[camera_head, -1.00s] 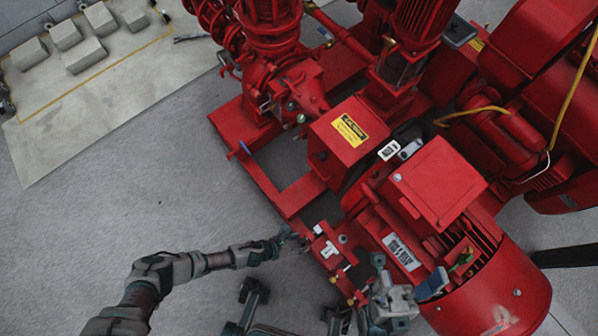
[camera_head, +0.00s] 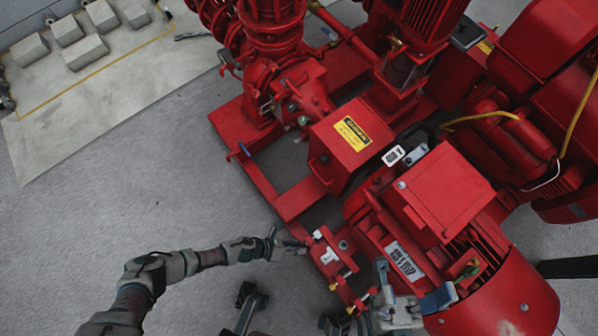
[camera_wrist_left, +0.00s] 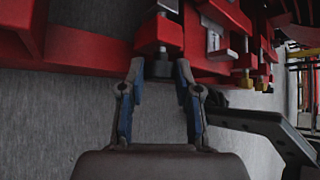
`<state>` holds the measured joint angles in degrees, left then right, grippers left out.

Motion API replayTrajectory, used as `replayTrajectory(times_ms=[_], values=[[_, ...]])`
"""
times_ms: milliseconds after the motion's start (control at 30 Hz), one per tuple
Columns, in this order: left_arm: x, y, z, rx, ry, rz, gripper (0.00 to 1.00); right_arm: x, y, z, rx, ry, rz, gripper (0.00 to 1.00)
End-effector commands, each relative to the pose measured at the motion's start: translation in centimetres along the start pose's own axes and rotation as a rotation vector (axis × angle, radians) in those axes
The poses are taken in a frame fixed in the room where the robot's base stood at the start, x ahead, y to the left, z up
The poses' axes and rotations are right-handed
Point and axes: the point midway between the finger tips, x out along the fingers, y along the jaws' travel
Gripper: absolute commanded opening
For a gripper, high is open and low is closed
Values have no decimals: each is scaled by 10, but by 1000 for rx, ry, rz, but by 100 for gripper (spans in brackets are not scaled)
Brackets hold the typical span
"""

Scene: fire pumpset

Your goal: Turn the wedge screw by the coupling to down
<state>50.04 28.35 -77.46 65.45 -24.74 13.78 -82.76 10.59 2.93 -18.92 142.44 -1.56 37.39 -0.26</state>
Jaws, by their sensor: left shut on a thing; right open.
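The wedge screw (camera_wrist_left: 160,51) shows in the left wrist view below a small red block at the base frame's edge. Its dark head sits between my left fingertips. My left gripper (camera_wrist_left: 160,70) is shut on it, one finger at each side. In the head view my left gripper (camera_head: 290,243) is at the near edge of the red base, by the motor's mounting foot; the screw is too small to tell there. My right gripper (camera_head: 412,286) is open and empty, in front of the red motor.
The red motor (camera_head: 490,300) and the red coupling guard (camera_head: 350,140) with its yellow label stand on the red base frame (camera_head: 268,190). Brass-ended bolts (camera_head: 350,310) stick out near the motor foot. Grey floor (camera_head: 130,215) is clear at the left.

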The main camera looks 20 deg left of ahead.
Motion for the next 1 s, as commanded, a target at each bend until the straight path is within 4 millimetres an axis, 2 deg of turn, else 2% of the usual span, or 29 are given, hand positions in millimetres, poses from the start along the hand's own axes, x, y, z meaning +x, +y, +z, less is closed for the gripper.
replayTrajectory(times_ms=[33,500,1000], values=[[2,6,-8,-35,6,-23,0,-4,0,4,0,4,-2,77],[1,10,-5,-296,2,-280,0,2,-2,7,-4,60,-25,77],[1,12,-5,-395,2,-380,0,2,-1,10,-4,57,-24,77]])
